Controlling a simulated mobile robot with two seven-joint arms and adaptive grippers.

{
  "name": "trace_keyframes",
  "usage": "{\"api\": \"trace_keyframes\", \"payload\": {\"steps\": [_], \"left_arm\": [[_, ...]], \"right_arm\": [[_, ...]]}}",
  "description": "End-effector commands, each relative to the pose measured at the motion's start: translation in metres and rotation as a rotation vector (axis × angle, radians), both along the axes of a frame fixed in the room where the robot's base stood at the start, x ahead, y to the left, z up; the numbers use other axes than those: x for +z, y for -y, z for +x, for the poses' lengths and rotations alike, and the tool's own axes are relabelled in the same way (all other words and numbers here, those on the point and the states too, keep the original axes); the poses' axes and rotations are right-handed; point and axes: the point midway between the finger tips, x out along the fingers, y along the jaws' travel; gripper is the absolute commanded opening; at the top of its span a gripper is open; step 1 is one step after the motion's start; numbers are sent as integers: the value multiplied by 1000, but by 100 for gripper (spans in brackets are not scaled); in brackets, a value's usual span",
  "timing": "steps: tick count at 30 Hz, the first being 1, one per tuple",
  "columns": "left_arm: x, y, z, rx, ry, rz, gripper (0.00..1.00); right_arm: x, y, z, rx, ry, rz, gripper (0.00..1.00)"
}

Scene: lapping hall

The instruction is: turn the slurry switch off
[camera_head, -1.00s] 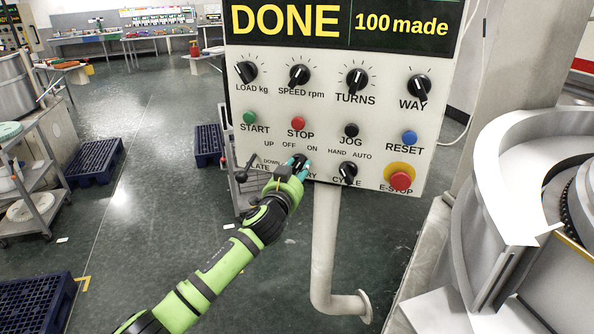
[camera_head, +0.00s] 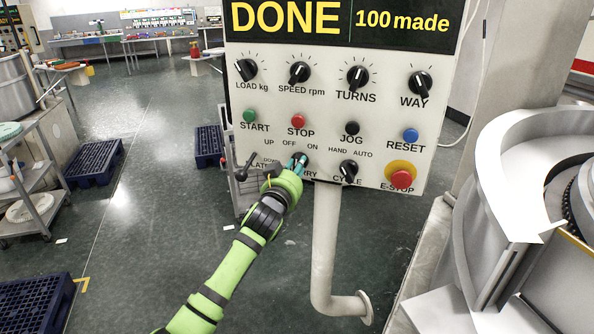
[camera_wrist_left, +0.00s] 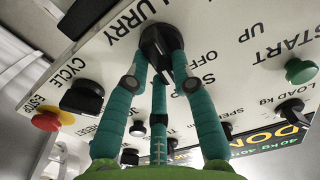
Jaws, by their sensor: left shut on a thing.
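The slurry switch is a black rotary knob (camera_wrist_left: 158,42) low on the pale control panel (camera_head: 330,108), with OFF and ON printed above it. My left gripper (camera_head: 299,162) reaches it from below, with its green wrist under the panel's lower edge. In the left wrist view its teal fingers (camera_wrist_left: 160,65) are shut around the knob. The fingers hide much of the knob and its label in the head view, so I cannot tell which mark it points to. My right gripper is in neither view.
The cycle knob (camera_head: 348,172) and red E-stop (camera_head: 401,179) sit to the right of the switch. A pale pipe (camera_head: 324,245) runs below the panel, and a large round machine (camera_head: 500,200) stands at right.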

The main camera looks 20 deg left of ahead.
Motion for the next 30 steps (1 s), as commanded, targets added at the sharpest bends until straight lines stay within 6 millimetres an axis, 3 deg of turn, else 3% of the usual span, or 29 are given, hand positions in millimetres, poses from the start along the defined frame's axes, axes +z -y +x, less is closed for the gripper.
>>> {"api": "trace_keyframes", "payload": {"steps": [15, 30], "left_arm": [[0, -2, 0, 0, -13, -456, 0], [0, -3, 0, 0, -18, -641, 0]], "right_arm": [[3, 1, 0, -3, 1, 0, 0], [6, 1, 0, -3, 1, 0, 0]]}}
